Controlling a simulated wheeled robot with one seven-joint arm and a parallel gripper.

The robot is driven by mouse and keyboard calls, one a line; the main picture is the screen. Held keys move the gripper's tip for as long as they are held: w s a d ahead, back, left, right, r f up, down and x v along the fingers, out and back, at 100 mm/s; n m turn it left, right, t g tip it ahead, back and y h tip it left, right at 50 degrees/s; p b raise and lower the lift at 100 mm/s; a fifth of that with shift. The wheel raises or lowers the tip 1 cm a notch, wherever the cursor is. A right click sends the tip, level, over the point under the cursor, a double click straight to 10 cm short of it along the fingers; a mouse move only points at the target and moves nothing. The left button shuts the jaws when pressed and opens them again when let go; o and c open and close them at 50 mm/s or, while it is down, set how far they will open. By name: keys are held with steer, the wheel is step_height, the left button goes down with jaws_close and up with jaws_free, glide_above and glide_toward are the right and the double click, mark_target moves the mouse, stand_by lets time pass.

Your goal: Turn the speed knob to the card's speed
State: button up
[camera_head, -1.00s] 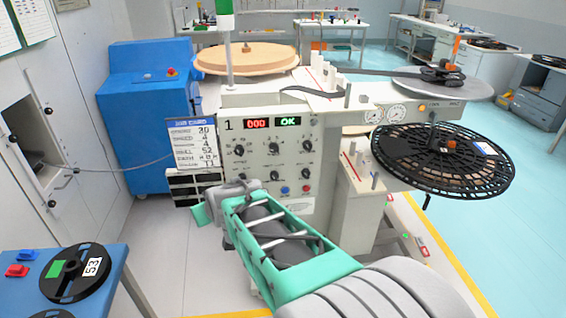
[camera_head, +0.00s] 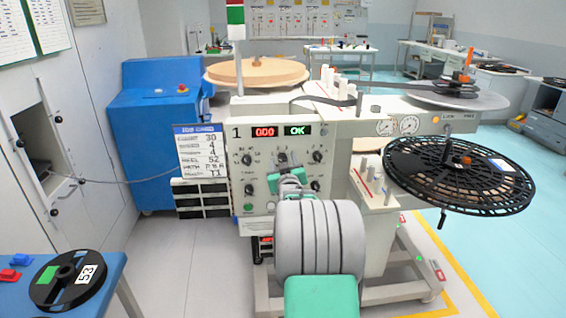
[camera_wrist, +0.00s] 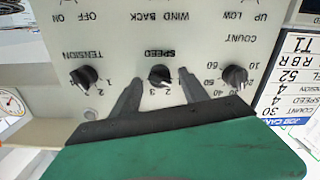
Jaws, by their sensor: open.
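The speed knob (camera_wrist: 160,74) is a black knob in the middle of the panel in the wrist view, where the labels are upside down. Numerals 2 and 3 show below it; its exact pointer setting is too small to tell. My gripper (camera_wrist: 157,92) is open, its two dark fingertips on either side of the knob, without a clear sign of contact. In the head view my gripper (camera_head: 287,178) is just below the speed knob (camera_head: 283,157). The job card (camera_head: 200,153) hangs left of the panel and also shows in the wrist view (camera_wrist: 292,85). It reads count 30, speed 4, tension 4.
The tension knob (camera_wrist: 85,76) and the count knob (camera_wrist: 235,77) flank the speed knob. The red display (camera_head: 265,132) reads 000 and the green one (camera_head: 297,131) reads OK. A black reel (camera_head: 460,176) sticks out at the right. A blue table (camera_head: 108,268) stands front left.

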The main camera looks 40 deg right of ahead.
steer(key=shift+c, duration=0.2)
jaws_close()
stand_by(0.3)
